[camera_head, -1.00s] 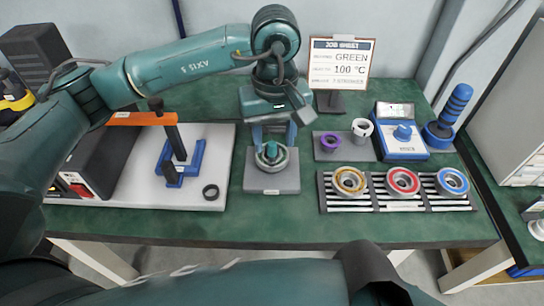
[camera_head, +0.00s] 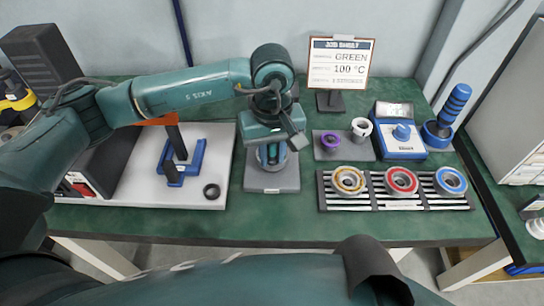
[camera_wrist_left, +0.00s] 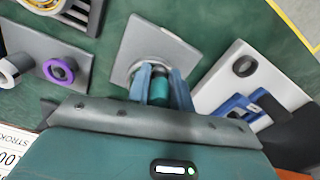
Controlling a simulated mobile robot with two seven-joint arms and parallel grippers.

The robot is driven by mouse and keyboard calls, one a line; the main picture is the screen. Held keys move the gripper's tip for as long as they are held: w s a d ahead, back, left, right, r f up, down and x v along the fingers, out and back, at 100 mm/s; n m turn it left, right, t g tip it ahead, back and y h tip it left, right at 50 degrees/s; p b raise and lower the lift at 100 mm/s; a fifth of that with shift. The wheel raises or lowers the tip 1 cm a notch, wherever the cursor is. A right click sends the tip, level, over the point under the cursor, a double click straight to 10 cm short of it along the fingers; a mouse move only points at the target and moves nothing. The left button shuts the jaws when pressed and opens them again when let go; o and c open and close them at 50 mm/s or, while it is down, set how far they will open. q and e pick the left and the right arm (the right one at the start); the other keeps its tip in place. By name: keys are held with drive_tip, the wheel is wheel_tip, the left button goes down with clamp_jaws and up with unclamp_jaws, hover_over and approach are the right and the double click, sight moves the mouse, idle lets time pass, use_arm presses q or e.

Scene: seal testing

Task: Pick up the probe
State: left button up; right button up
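The probe (camera_wrist_left: 160,88) appears to be the short teal cylinder standing over the grey square plate (camera_head: 272,181). My left gripper (camera_head: 272,157) has come down over it, its blue fingers on either side. In the left wrist view the left gripper (camera_wrist_left: 161,84) shows no clear gap between fingers and cylinder, so it looks shut on it. The probe's lower end and the round seat under it are mostly hidden by the fingers. In the head view the gripper covers most of the probe. My right gripper is out of view.
A blue frame (camera_head: 185,167) and dark ring (camera_head: 211,191) lie on the white board left. To the right are purple (camera_head: 330,141) and white (camera_head: 361,129) rings, a blue meter (camera_head: 402,149), a blue-handled tool (camera_head: 455,104) and a striped rack (camera_head: 400,204) of bearings. The green front strip is clear.

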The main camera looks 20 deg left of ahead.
use_arm(q)
clamp_jaws()
wheel_tip(320, 180, up, 10)
drive_tip(key=shift+r+b, duration=0.1)
drive_tip(key=shift+b, duration=0.25)
idle(0.4)
